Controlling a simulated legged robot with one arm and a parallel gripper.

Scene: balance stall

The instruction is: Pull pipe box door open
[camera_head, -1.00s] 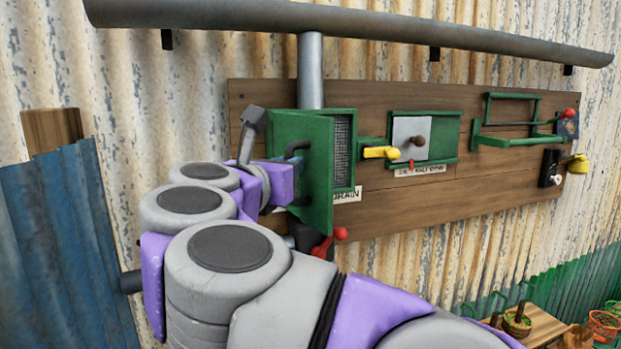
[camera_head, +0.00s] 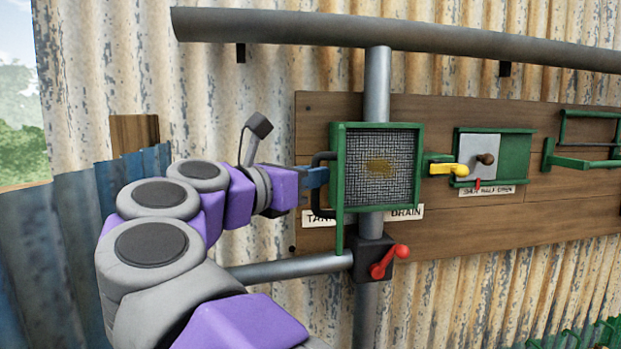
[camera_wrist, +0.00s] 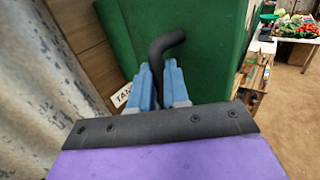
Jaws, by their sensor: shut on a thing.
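The pipe box (camera_head: 379,167) is a green frame with wire mesh inside and a brownish patch on the mesh. Its green door (camera_head: 339,199) stands open on the left side, seen nearly edge-on. A black bent handle (camera_head: 317,172) sticks out from the door's outer face. My gripper (camera_head: 318,177) is at the handle, left of the box. In the wrist view, the blue fingers (camera_wrist: 160,87) are shut on the black handle (camera_wrist: 166,45), with the green door panel (camera_wrist: 205,45) behind it.
A red valve lever (camera_head: 390,262) sits on the pipe below the box. To the right are a yellow-handled latch (camera_head: 450,170) and a grey sliding plate (camera_head: 478,156). A blue corrugated panel (camera_head: 60,235) stands at the left. A thick pipe (camera_head: 400,38) runs overhead.

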